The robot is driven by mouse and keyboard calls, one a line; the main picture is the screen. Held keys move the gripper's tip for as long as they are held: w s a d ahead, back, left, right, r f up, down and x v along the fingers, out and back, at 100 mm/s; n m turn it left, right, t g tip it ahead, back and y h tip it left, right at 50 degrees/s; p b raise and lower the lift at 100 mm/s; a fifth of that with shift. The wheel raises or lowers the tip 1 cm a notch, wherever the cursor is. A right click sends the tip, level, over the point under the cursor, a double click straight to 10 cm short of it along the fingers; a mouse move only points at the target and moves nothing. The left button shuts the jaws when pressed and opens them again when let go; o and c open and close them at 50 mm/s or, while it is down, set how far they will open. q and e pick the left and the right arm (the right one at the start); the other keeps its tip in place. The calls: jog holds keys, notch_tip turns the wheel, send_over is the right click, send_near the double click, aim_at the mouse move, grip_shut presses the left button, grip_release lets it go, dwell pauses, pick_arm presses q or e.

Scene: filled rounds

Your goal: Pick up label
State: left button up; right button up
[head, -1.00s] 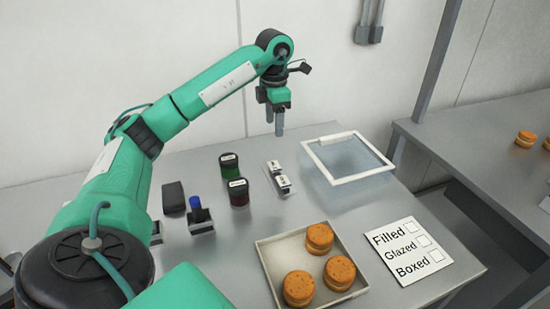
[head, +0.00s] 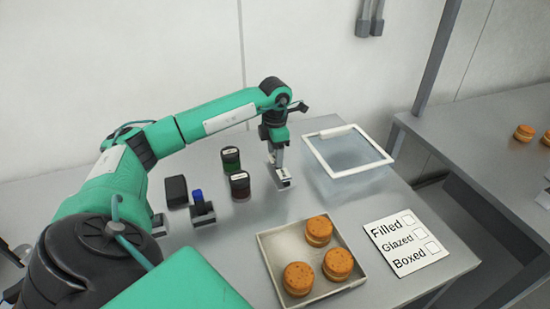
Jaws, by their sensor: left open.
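Small white labels with black marks lie on the grey table right of two dark jars. One label (head: 284,183) shows just below my left gripper (head: 276,160). My left gripper points down and is open, its fingers low over the labels. They hide the farther label, and I cannot tell whether they touch it. My right gripper is not in view.
A dark jar with a green band (head: 231,160) and one with a red band (head: 240,187) stand close on the left. A blue-topped stamp (head: 198,203) and a black block (head: 176,191) are farther left. A clear white-rimmed box (head: 347,173), a tray (head: 262,241) of filled rounds and a checklist card (head: 407,262) lie right.

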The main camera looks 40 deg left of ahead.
pick_arm(q)
jog(key=shift+f, duration=0.25)
jog(key=c, duration=0.4)
jog(key=shift+r, duration=0.1)
jog(key=shift+c, duration=0.2)
